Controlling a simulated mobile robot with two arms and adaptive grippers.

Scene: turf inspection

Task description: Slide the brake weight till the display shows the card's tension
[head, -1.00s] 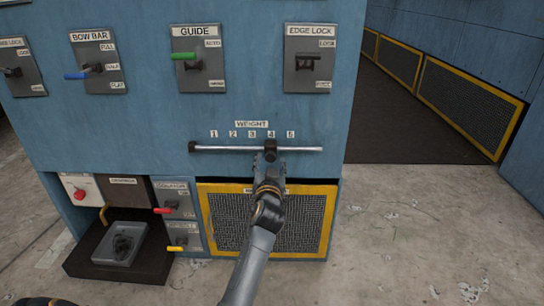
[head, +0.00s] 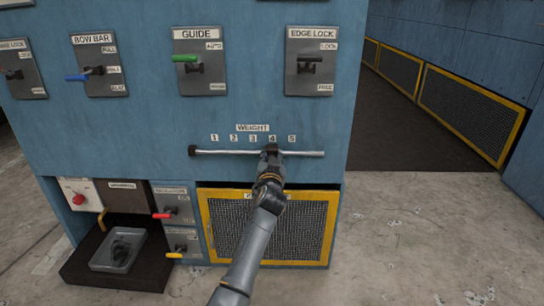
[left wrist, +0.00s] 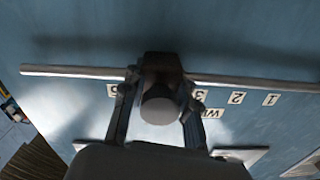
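The brake weight (left wrist: 160,75) is a dark block with a round grey knob, riding on a silver bar (head: 225,152) under the WEIGHT label. It sits by mark 4 and hides that mark in the left wrist view. My left gripper (head: 271,153) reaches it from below. In the left wrist view my left gripper's fingers (left wrist: 158,95) stand on both sides of the knob, and their tips appear to press the block's sides. My right gripper is out of view. I see neither the tension display nor the card.
Above the bar are levers for BOW BAR (head: 97,70), GUIDE (head: 192,66) and EDGE LOCK (head: 310,66). Below it is a yellow-framed mesh panel (head: 332,222). A dark tray ledge (head: 85,262) juts out at lower left. The floor at right (head: 420,230) is clear.

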